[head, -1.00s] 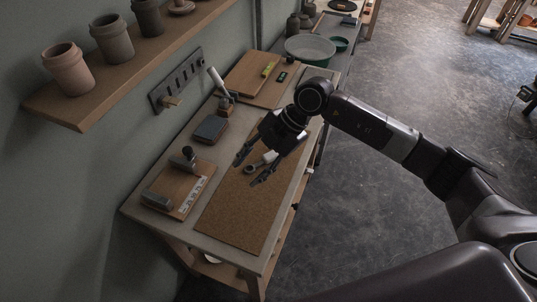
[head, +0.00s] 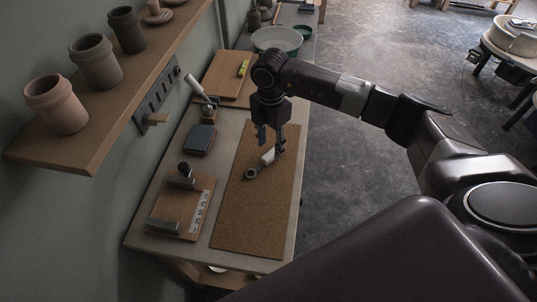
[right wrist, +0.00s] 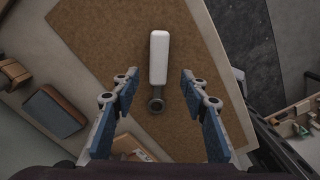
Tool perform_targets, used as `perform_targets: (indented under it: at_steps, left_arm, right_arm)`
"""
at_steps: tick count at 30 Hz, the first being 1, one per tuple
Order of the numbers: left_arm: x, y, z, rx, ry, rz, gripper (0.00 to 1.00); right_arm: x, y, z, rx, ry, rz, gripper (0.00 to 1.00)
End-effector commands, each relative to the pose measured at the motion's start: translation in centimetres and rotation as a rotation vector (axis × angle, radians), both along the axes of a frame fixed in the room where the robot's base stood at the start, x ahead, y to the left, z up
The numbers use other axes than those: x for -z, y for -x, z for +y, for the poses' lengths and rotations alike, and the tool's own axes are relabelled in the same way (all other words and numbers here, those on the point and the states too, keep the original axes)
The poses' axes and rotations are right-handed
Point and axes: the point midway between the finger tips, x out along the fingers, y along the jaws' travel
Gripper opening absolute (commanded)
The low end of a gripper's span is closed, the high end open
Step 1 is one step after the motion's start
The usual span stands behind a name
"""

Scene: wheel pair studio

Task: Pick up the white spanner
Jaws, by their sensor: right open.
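The white spanner (head: 266,158) lies on the brown cork mat (head: 250,215). It has a white handle and a dark ring end, which points toward the near left in the head view. My right gripper (head: 271,139) is open and empty, pointing down above the handle end. In the right wrist view the spanner (right wrist: 159,57) is upright in the picture, with its ring between the two open blue-padded fingers (right wrist: 158,85). The fingers look apart from it; the height gap is hard to judge. My left gripper is not in view.
A dark block (head: 199,139) and a wooden board with a ruler and metal parts (head: 183,207) lie left of the mat. A wooden board (head: 224,66) and a bowl (head: 277,39) stand farther back. A shelf with pots (head: 97,62) overhangs the left. The near mat is clear.

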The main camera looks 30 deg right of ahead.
Motion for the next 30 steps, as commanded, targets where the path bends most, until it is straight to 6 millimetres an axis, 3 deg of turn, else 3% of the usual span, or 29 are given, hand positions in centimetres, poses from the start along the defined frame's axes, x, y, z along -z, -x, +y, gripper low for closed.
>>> perform_targets:
  at_steps: [4, 9, 17, 28, 30]
  left_arm:
    - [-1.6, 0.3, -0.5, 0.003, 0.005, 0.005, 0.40]
    - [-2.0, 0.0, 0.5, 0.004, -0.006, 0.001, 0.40]
    - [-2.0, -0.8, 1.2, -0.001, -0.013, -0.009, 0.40]
    - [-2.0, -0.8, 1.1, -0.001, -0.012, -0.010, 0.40]
    - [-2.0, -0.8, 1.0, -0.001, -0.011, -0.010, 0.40]
  right_arm:
    - [2.0, 0.0, -0.3, 0.001, 0.001, 0.006, 0.41]
    - [4.2, -0.1, -0.2, -0.001, 0.000, 0.002, 0.41]
    - [4.6, -0.2, -0.2, -0.002, 0.000, 0.000, 0.41]
    - [4.6, -0.2, -0.2, -0.001, -0.001, 0.000, 0.02]
    - [4.6, -0.2, -0.2, -0.001, -0.001, 0.000, 0.00]
